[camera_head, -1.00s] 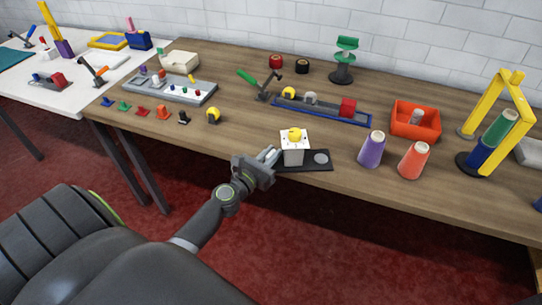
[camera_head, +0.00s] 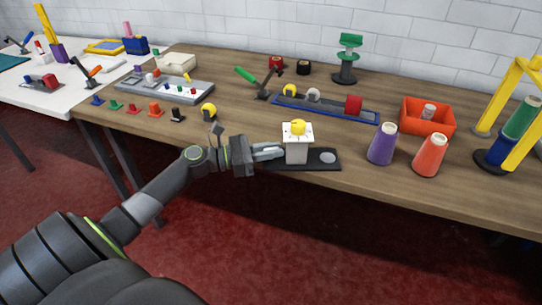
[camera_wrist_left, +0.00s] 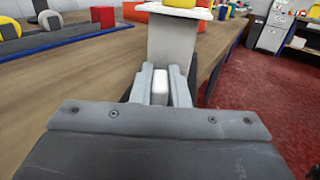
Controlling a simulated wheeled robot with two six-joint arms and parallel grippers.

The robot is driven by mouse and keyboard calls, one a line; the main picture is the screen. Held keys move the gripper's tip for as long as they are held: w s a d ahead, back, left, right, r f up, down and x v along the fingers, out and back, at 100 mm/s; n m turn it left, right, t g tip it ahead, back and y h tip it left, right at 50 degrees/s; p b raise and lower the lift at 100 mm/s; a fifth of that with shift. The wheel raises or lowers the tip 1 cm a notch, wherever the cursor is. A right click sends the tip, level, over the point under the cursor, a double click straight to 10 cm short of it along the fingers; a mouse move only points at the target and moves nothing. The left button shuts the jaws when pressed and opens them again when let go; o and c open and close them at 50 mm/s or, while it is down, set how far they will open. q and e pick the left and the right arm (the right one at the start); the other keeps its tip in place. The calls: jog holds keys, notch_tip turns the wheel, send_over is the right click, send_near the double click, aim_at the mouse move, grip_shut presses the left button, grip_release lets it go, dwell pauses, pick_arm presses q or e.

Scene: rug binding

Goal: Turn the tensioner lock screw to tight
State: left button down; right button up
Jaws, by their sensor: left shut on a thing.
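The tensioner appears to be a pale post (camera_head: 296,152) with a square white top plate (camera_head: 291,139) bearing dark marks and a yellow knob (camera_head: 298,127). It stands on a dark base plate (camera_head: 312,165) near the table's front edge. My left gripper (camera_head: 278,152) reaches the post's left side from the front left. In the left wrist view its fingers are shut on a small white piece (camera_wrist_left: 160,86) low in front of the post (camera_wrist_left: 172,42); this may be the lock screw. Its turned position cannot be told. My right gripper is not in view.
Purple (camera_head: 382,144) and orange (camera_head: 430,155) cones stand right of the base plate. A blue-edged rail (camera_head: 330,112) lies behind. A yellow frame (camera_head: 520,75) stands far right. Small coloured pieces (camera_head: 155,109) line the left front. Bare wood lies between.

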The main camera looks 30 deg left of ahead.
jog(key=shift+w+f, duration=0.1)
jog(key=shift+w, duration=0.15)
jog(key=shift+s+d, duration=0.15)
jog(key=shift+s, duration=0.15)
pick_arm(q)
jog(key=c, duration=1.4)
grip_release()
jog(key=shift+s+a, duration=0.1)
jog(key=shift+s+a+f, duration=0.1)
jog(key=shift+s+a, duration=0.15)
jog(key=p+v, duration=0.4)
jog(key=v, duration=1.2)
jog(key=shift+a, duration=0.35)
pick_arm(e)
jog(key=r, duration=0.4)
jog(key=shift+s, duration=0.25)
